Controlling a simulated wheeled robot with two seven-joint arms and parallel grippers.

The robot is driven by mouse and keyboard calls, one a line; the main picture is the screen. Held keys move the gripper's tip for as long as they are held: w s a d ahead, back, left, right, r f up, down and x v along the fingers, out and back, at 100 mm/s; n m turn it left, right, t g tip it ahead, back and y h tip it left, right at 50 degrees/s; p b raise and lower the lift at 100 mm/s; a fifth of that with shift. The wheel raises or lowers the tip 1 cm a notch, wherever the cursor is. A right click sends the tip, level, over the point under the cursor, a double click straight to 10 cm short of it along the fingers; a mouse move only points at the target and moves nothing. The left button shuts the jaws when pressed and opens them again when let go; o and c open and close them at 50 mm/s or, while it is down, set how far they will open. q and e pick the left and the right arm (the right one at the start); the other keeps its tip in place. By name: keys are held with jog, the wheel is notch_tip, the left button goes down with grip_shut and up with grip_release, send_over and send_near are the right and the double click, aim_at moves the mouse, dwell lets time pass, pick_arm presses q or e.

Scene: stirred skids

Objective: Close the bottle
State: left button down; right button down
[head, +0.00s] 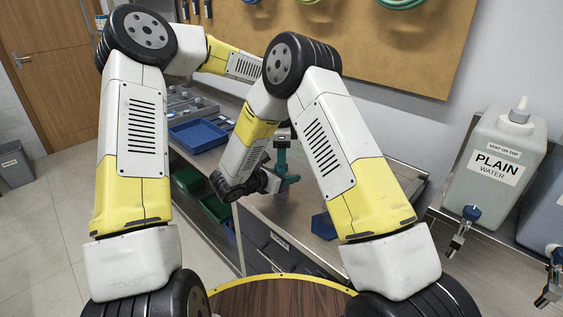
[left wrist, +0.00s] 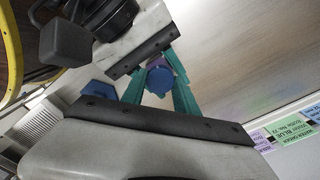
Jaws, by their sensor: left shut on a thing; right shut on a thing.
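In the left wrist view a round blue cap (left wrist: 159,80) sits between the teal fingers of my left gripper (left wrist: 160,88), which is shut on it. A sliver of a purple thing, seemingly the bottle (left wrist: 177,62), shows behind the cap. In the head view my left gripper (head: 281,158) points down over the bench, largely behind my right arm. My right gripper (head: 289,180) comes in low from the left, just below it, shut on what seems to be the bottle, mostly hidden. Whether the cap touches the bottle's neck cannot be told.
A blue hexagonal piece (head: 323,225) lies on the metal bench (head: 285,230), right of the grippers. A blue tray (head: 197,136) and green bins (head: 215,207) stand to the left. A plain water tank (head: 500,165) with a tap stands at the right.

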pick_arm(q)
jog(key=shift+m, duration=0.4)
jog(key=c, duration=0.9)
grip_release()
jog(key=shift+c, duration=0.2)
jog(key=shift+r, duration=2.25)
jog(key=shift+c, duration=0.4)
jog(key=n, duration=0.2)
jog(key=r+n, duration=0.1)
jog(key=n, duration=0.3)
jog(key=shift+r, duration=0.25)
jog(key=n, duration=0.2)
jog(key=r+n, duration=0.1)
jog(key=n, duration=0.1)
jog(key=shift+n, duration=0.3)
jog(key=n, duration=0.2)
jog(key=r+n, duration=0.1)
jog(key=shift+n, duration=0.4)
